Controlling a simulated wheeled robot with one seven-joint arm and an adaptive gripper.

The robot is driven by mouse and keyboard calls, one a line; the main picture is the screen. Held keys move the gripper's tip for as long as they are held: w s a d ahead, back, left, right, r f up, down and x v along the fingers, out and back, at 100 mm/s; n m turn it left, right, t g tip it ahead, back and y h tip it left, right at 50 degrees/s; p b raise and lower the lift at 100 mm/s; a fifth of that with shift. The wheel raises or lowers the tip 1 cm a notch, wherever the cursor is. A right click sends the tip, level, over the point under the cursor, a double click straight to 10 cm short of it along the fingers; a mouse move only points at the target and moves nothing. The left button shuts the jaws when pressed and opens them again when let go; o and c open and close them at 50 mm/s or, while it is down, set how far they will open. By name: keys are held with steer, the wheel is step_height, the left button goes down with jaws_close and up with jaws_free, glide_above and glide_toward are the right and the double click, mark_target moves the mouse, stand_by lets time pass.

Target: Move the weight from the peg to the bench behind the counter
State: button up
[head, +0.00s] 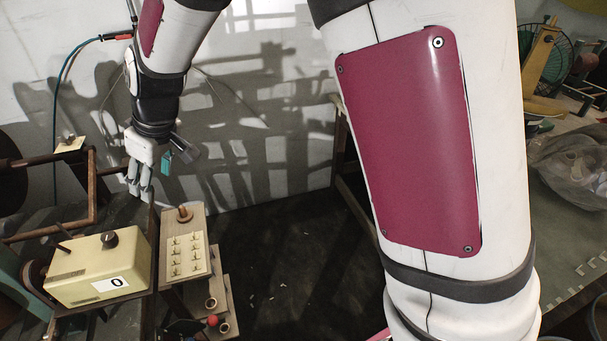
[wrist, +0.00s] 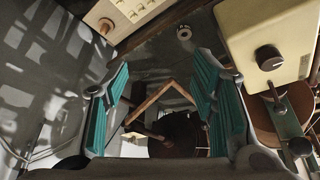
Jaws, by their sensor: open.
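The counter, a cream box (head: 98,270) marked 0, stands at lower left in the head view and upper right in the wrist view (wrist: 262,40). A small pale grey ring-shaped piece (wrist: 183,33), which looks like the weight, rests on the dark bench (wrist: 160,52) near the counter's back corner. I cannot find it in the head view. The brown wooden peg (head: 184,213) rises from the board right of the counter, with no weight visible on it. My gripper (head: 140,192) is open and empty beyond the counter; its teal pads stand apart (wrist: 160,85) in the wrist view.
A switch panel (head: 186,256) lies on the board beside the counter. A wooden frame (head: 92,190) and dark reel (head: 12,175) are at left. A table with a plastic bag (head: 570,165) is at right. Dark floor lies open between.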

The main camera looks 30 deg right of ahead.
steer(key=s+d+r+m+t+h, duration=0.1)
steer(key=s+d+r+m, duration=0.3)
steer(key=s+d+r, duration=0.9)
steer(key=s+d+m+h, duration=0.1)
steer(key=s+d+m, duration=0.1)
steer(key=s+d, duration=0.3)
steer(key=s+d+f+m+t+h, duration=0.1)
steer(key=s+d+m, duration=0.2)
steer(key=s, duration=0.6)
steer(key=shift+s+d+f, duration=0.15)
steer(key=shift+s+d, duration=0.15)
steer(key=shift+d, duration=0.8)
